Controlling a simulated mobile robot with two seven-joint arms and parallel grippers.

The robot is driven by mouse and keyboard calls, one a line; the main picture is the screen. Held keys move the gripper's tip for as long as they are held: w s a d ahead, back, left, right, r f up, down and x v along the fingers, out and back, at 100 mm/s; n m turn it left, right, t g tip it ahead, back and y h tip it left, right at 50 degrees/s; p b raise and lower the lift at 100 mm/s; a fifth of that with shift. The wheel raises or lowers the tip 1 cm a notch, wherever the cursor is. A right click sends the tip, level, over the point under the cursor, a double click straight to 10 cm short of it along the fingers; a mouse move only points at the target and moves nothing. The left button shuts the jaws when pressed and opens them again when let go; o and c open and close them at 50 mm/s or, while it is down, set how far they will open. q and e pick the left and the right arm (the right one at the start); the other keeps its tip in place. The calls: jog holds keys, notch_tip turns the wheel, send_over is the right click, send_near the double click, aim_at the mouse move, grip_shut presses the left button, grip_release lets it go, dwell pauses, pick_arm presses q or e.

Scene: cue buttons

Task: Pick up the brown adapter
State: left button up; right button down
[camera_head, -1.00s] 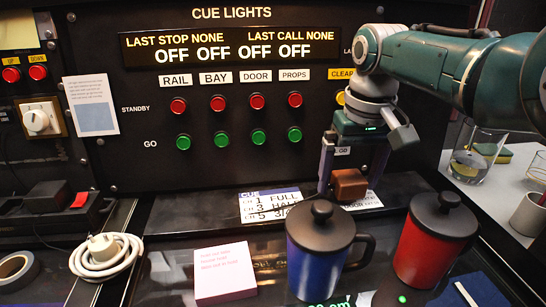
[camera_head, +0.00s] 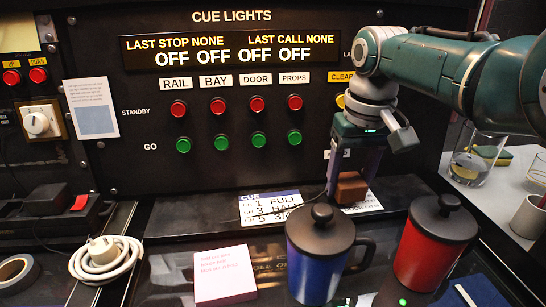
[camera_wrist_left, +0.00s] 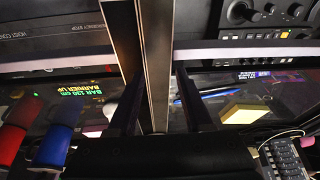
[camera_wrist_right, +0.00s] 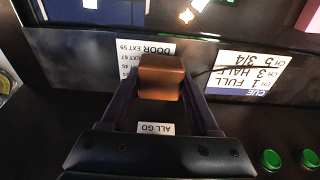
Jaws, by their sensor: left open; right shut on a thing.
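The brown adapter (camera_head: 351,187) is a small brown block at the black ledge below the cue panel, beside the printed cue card. My right gripper (camera_head: 352,183) comes down from above and is shut on it, one finger on each side. In the right wrist view the adapter (camera_wrist_right: 161,77) sits between the fingertips. I cannot tell whether it still touches the ledge. My left gripper (camera_wrist_left: 158,95) shows only in its own wrist view, open, with nothing visible between its fingers.
A blue lidded mug (camera_head: 318,262) and a red lidded mug (camera_head: 430,250) stand close in front of the adapter. A pink note block (camera_head: 223,275) and a coiled white cable (camera_head: 105,258) lie to the left. The button panel (camera_head: 235,110) rises behind.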

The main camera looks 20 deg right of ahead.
aim_at(350, 179)
pick_arm(q)
jog(key=shift+r+p, duration=0.3)
pick_arm(e)
jog(key=shift+r, duration=0.45)
pick_arm(q)
notch_tip(350, 179, up, 2)
jog(key=shift+r+p, duration=0.1)
jog(key=shift+p, duration=1)
pick_arm(e)
notch_tip(350, 179, up, 6)
jog(key=shift+f, duration=0.2)
pick_arm(q)
jog(key=shift+r+p, duration=0.5)
pick_arm(e)
notch_tip(350, 179, up, 14)
jog(key=shift+f, duration=0.25)
pick_arm(q)
jog(key=shift+r, duration=0.1)
pick_arm(e)
jog(key=shift+r, duration=0.1)
pick_arm(q)
notch_tip(350, 179, up, 6)
jog(key=p, duration=0.6)
pick_arm(e)
jog(key=shift+r, duration=2)
jog(key=shift+r, duration=0.1)
